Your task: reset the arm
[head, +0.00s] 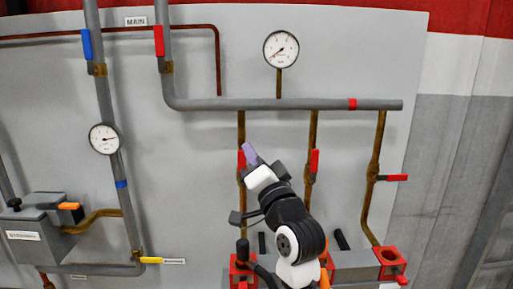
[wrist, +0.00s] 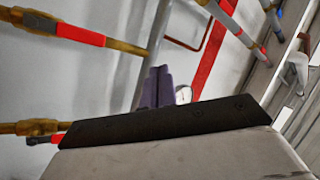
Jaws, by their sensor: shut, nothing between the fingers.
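My gripper (head: 249,152) shows in the head view at the end of my raised arm, in front of the grey panel. Its purple fingers point up and left; they also show in the wrist view (wrist: 156,88), close together with nothing between them. In the head view the fingers overlap the red handle (head: 241,160) of the left brass branch pipe. I cannot tell the gap between them; I see no grip on it. A second red handle (head: 314,160) stands just right of my gripper.
A grey horizontal pipe (head: 300,104) crosses above my gripper, with a gauge (head: 281,49) over it. A third red handle (head: 397,178) sticks out at the right. Red-ended blocks (head: 391,262) stand below. Blue (head: 86,44) and red (head: 159,41) handles are upper left.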

